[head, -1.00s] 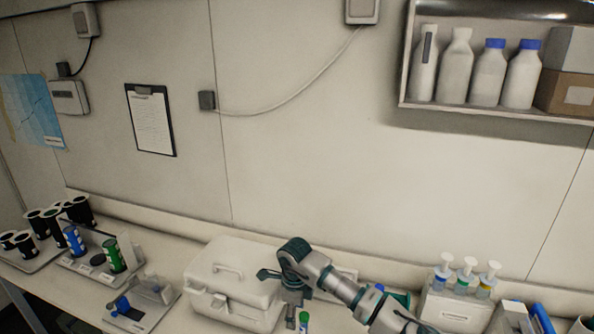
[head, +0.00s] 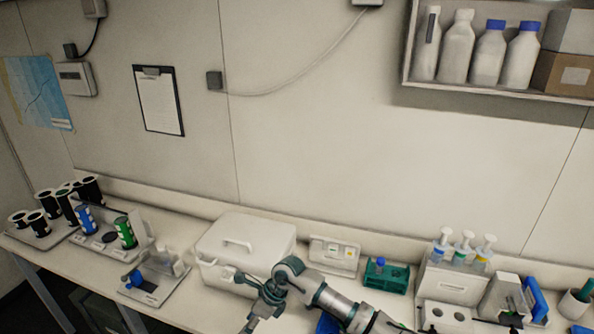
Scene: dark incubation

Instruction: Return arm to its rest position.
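One arm of mine, which I take to be the right, enters from the bottom right of centre. Its grey and dark teal links bend down at the front of the white lidded box (head: 240,262). Its gripper (head: 258,308) hangs low in front of the box's right part, near the bottom edge. The fingertips are small and partly cut off, so I cannot tell whether they are open or hold anything. No left gripper is in view.
A small tray with a blue item (head: 140,283) and a tube tray (head: 88,247) stand left of the box. A white device (head: 334,255), a green rack (head: 386,276) and a pump-bottle holder (head: 452,285) stand right. A bottle shelf (head: 500,92) is above.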

